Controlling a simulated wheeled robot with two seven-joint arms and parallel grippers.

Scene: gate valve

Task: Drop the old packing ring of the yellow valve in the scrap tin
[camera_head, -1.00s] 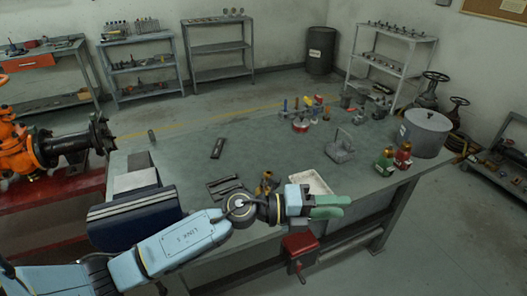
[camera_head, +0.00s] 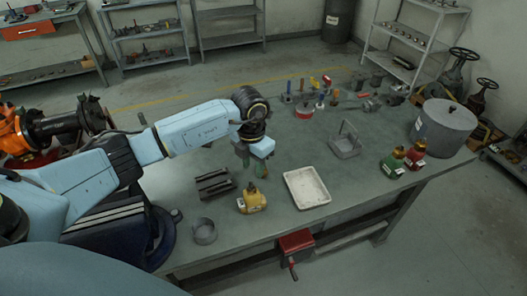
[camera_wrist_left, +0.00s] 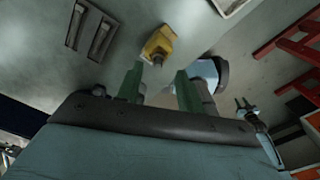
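The yellow valve (camera_head: 252,202) stands upright on the bench near its front edge, with a brownish top. It also shows in the left wrist view (camera_wrist_left: 160,44), ahead of and between the fingers. My left gripper (camera_head: 260,170) is above the bench, just behind the valve in the picture. In the left wrist view its green fingers (camera_wrist_left: 158,86) are apart with nothing between them. A small round grey tin (camera_head: 204,231), which looks like the scrap tin, stands left of the valve at the front edge. I cannot make out the packing ring.
A dark slotted block (camera_head: 214,183) lies left of the valve and a white tray (camera_head: 307,188) right of it. Green (camera_head: 392,163) and red (camera_head: 415,156) valves and a large grey pot (camera_head: 444,128) stand to the right. A vise (camera_head: 296,243) hangs at the front.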

